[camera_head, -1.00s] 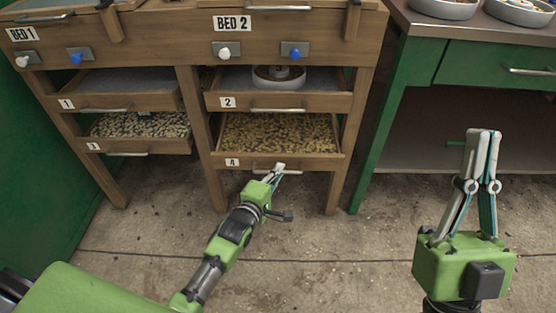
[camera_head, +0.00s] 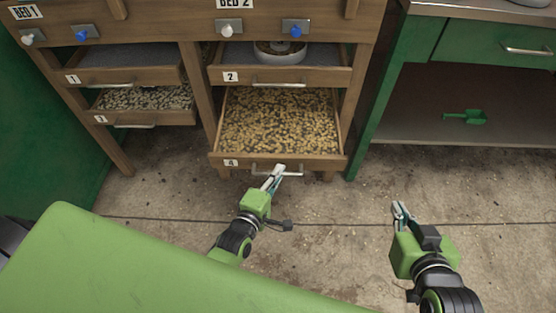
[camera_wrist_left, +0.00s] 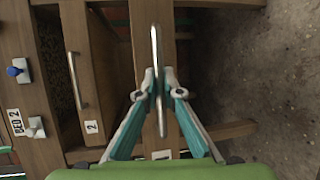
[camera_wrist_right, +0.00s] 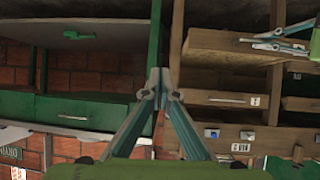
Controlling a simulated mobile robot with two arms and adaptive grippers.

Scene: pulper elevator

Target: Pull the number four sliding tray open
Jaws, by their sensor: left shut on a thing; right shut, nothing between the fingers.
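The number four tray (camera_head: 282,160) is the lower right tray of the wooden stand. It is pulled well out and holds a layer of yellowish beans. Its label "4" (camera_head: 231,163) is at the left of its front. My left gripper (camera_head: 277,172) is shut on the tray's metal handle (camera_head: 292,174); in the left wrist view the handle bar (camera_wrist_left: 156,80) runs between the two fingertips. My right gripper (camera_head: 399,208) is shut and empty, held over the floor to the right of the tray.
Trays 1 (camera_head: 120,81), 2 (camera_head: 310,75) and 3 (camera_head: 150,118) sit in the stand; tray 2 bears a round bowl (camera_head: 280,54). A green bench (camera_head: 470,70) with a green scoop (camera_head: 465,117) on its shelf stands at right. Floor in front is clear.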

